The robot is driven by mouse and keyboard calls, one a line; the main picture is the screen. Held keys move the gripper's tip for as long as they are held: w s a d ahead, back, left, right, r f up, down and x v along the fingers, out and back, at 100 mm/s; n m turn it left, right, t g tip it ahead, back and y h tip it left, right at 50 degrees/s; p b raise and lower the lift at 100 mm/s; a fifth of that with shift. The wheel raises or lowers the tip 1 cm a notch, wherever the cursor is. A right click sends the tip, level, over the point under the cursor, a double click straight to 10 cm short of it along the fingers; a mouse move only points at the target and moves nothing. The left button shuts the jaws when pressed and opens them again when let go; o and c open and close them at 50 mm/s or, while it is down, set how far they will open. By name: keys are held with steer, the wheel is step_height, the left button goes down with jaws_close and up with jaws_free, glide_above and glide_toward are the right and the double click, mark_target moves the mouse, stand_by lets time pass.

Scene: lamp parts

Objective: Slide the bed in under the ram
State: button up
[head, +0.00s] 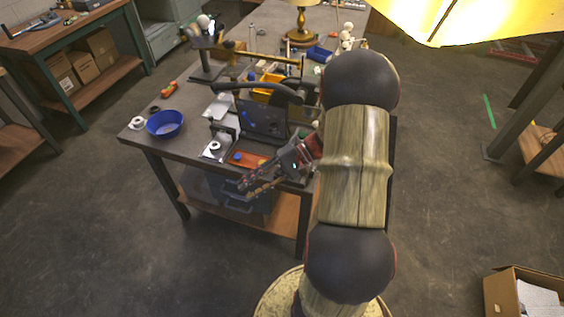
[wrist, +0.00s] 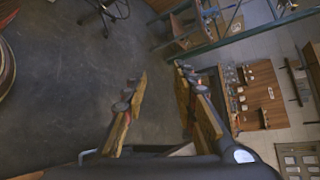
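The press stands on the dark workbench, with a dark upright housing (head: 262,118) and a long black lever across its top. The ram itself is not distinguishable. A flat orange-red piece (head: 248,160), perhaps the bed, lies low at the front of the press, with a small blue spot at its left end. My gripper (head: 247,189) is in front of the bench's near edge, just nearer than the orange piece and apart from it. In the wrist view my gripper's two wooden-looking fingers (wrist: 160,88) are spread with nothing between them. The press is not in the wrist view.
A blue bowl (head: 165,123) and a white round part (head: 137,123) sit at the bench's left end. A pale plate (head: 214,149) lies left of the press. A yellow bin (head: 269,90) and a brass lamp (head: 301,30) stand behind. My arm hides the bench's right side.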

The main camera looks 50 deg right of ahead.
steer(key=s+a+n+g+h+p, duration=0.2)
steer(key=a+n+g+h+p, duration=0.1)
steer(key=n+g, duration=0.2)
steer(key=w+d+f+n+h+p, duration=0.1)
steer(key=w+d+n+h+p, duration=0.15)
steer(key=d+n+h, duration=1.15)
steer(key=d+f+m, duration=0.1)
steer(key=f, duration=0.1)
steer(key=w+d+f+m+y+b, duration=0.1)
steer(key=d+f+m, duration=0.1)
steer(key=f, duration=0.1)
steer(key=d+f+m+y+b, duration=0.1)
steer(key=f+m, duration=0.1)
steer(key=shift+w+d+f, duration=0.15)
steer(key=shift+w+f, duration=0.05)
steer(key=shift+f, duration=0.05)
steer(key=shift+c, duration=1.2)
jaws_close()
